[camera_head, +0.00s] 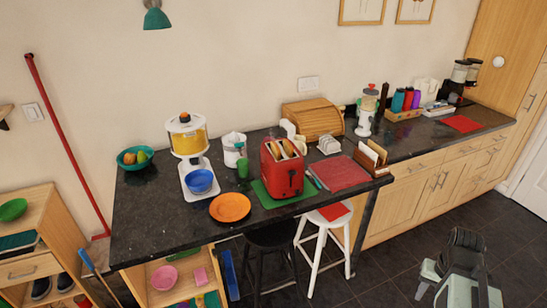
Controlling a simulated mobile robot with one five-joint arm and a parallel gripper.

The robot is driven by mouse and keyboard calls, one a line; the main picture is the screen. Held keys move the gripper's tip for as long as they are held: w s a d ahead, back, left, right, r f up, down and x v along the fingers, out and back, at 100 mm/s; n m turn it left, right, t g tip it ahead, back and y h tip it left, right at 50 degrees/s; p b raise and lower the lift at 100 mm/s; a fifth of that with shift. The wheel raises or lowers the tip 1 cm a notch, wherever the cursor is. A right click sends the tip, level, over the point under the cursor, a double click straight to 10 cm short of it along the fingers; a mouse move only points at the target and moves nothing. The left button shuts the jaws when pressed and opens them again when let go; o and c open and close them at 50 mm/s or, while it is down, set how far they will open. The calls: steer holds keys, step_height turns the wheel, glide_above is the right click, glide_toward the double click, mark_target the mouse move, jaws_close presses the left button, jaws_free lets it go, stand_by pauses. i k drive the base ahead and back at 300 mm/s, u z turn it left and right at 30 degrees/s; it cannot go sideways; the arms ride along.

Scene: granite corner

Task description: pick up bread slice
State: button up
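Two bread slices stand upright in the slots of a red toaster; the left bread slice (277,151) and the right bread slice (288,147) show their top parts, and their lower parts are hidden inside. The red toaster (283,175) stands on a green mat (263,198) on the dark counter. My folded arm shows at the bottom right, with what looks like my gripper (466,243) at its dark upper end. It is well to the right of and apart from the toaster, over the floor. Whether its fingers are open or shut is unclear.
A wooden bread box (314,119) is behind. A white stool (326,218) and a black stool (270,238) stand by the counter.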

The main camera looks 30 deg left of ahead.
mark_target(276, 149)
steer(key=u, duration=1.3)
steer(key=i, duration=1.05)
steer(key=u, duration=2.8)
steer(key=k, duration=0.7)
steer(key=z, duration=1.15)
